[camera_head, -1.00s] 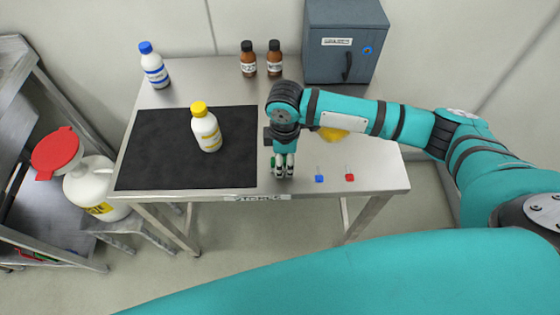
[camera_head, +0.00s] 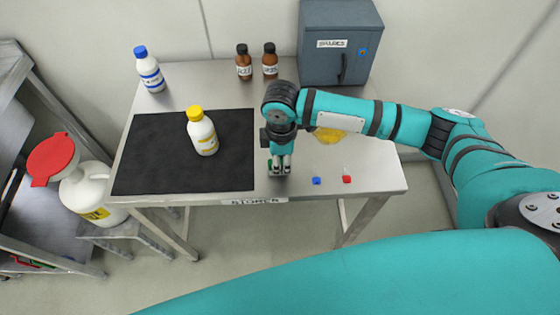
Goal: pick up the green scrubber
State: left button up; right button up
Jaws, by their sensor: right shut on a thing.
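My right gripper (camera_head: 279,169) points down over the front middle of the table, just right of the black mat. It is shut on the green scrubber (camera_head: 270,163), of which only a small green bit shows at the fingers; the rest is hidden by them. I cannot tell whether the scrubber still touches the table. My left gripper is not in view.
A small blue piece (camera_head: 316,181) and a red piece (camera_head: 347,179) lie right of the gripper. A yellow item (camera_head: 329,136) is partly under my arm. A yellow-capped bottle (camera_head: 202,133) stands on the black mat (camera_head: 160,165). Brown bottles (camera_head: 270,62) and a grey cabinet (camera_head: 341,45) stand behind.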

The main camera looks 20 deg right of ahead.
jog(key=r, duration=0.3)
jog(key=shift+s+a, duration=0.2)
jog(key=shift+s, duration=0.15)
jog(key=s+a, duration=0.3)
jog(key=s, duration=0.4)
jog(key=s+a+r+b, duration=0.1)
jog(key=s+a, duration=0.2)
jog(key=s, duration=0.3)
jog(key=shift+s+a+r, duration=0.15)
jog(key=shift+s+r, duration=0.05)
jog(key=shift+s, duration=0.2)
